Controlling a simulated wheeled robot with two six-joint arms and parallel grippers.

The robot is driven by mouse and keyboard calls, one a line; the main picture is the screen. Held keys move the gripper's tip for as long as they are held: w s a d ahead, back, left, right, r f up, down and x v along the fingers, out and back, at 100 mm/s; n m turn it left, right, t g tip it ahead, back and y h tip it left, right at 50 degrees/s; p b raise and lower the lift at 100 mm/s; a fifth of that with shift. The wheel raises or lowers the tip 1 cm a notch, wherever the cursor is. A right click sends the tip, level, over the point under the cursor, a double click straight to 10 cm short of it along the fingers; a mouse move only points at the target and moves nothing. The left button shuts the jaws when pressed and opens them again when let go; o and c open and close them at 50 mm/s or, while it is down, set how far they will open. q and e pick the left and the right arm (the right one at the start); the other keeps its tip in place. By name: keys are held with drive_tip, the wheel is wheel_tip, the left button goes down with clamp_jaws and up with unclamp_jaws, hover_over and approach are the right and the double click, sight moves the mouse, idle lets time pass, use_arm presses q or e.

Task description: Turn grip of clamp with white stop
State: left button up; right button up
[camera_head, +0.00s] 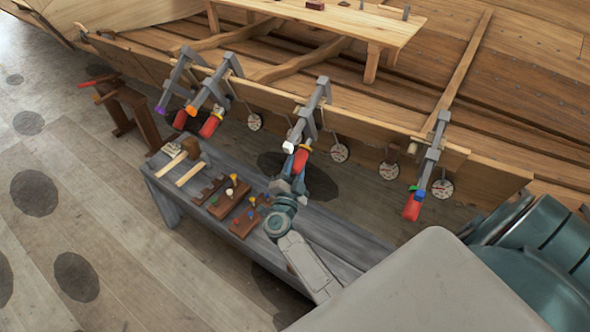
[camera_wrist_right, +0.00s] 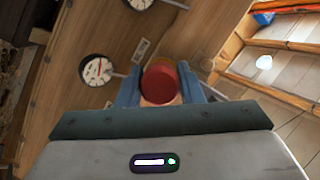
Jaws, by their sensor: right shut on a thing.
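The clamp with the white stop (camera_head: 289,147) sits on the plank edge of the hull, its grey bar (camera_head: 318,98) slanting down. Its red grip (camera_head: 301,158) hangs at the lower end, beside the white stop. My right gripper (camera_head: 297,174) is at this grip from below, shut on it. In the right wrist view the red grip (camera_wrist_right: 161,82) shows end-on between the two blue fingers of my right gripper (camera_wrist_right: 160,92). The fingers hide part of the grip. My left gripper is not in view.
Similar clamps with purple (camera_head: 160,110), orange (camera_head: 191,110) and green (camera_head: 420,187) stops hang along the same plank. Round dials (camera_head: 339,153) hang near them. A grey bench (camera_head: 335,228) with mallets and small tool blocks stands below my right arm.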

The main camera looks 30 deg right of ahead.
idle(0.5)
drive_tip(key=o, duration=1)
